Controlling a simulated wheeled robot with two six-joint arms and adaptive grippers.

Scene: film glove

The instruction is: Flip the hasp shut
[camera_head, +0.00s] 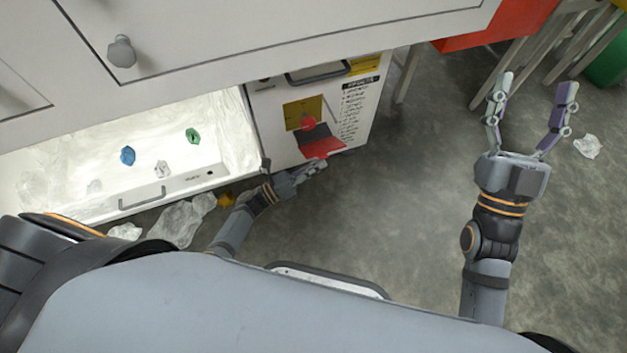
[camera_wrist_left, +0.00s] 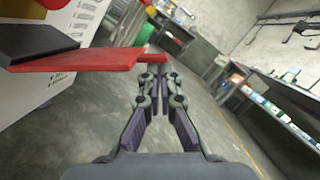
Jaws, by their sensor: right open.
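The hasp is a red plate (camera_head: 322,147) with a dark block on it, standing out low on the front of a white cabinet (camera_head: 362,100). In the left wrist view the red plate (camera_wrist_left: 90,61) reaches from the left toward my fingertips. My left gripper (camera_head: 320,164) is just below the plate's edge in the head view. In the left wrist view its fingers (camera_wrist_left: 155,72) are drawn together, with the red end right at or behind the tips. Whether they touch it, I cannot tell. My right gripper (camera_head: 532,92) is open and empty, far to the right.
A lit white drawer or tray (camera_head: 230,150) with blue and green lumps lies left of the cabinet. Crumpled clear film (camera_head: 180,222) lies on the floor below it. A white worktop front (camera_head: 250,45) overhangs above.

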